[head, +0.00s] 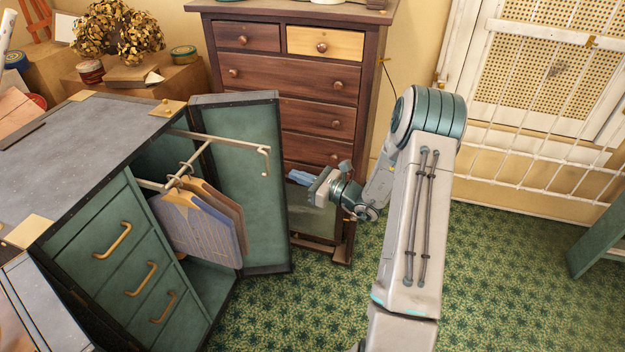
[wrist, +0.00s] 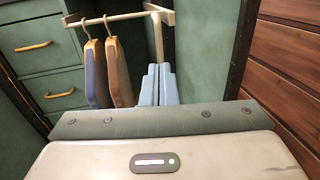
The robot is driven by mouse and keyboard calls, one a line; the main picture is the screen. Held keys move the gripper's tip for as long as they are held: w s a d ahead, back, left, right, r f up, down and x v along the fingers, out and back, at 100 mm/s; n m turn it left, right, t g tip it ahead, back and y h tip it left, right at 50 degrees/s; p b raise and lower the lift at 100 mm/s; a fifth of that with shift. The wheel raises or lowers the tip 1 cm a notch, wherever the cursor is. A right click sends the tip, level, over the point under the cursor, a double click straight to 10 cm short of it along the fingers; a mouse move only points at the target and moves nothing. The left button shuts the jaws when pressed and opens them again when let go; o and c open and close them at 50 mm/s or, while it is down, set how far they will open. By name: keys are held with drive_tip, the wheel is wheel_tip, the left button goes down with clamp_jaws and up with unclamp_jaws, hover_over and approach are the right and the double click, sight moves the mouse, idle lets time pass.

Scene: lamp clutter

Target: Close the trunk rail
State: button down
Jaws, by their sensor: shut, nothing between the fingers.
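The green trunk (head: 70,130) stands open at the left. Its pale rail (head: 232,142) is pulled out from the upper part of the interior and ends in a cross bar with a small hook. Hangers with a blue-grey board-like piece (head: 195,228) and a brown one hang from it. In the wrist view the rail (wrist: 120,17) crosses the top, and its end piece drops behind the fingertips. My gripper (head: 299,177) is shut and empty, to the right of the rail's end and pointing left. Its blue fingers (wrist: 160,85) show in the wrist view; contact with the rail cannot be told.
The trunk's upright right half (head: 240,215) stands beside the rail. A dark wooden dresser (head: 320,85) is close behind my gripper. Drawers with brass handles (head: 112,241) fill the trunk's left side.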

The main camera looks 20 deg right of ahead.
drive_tip(key=x, duration=0.7)
drive_tip(key=shift+p, duration=0.45)
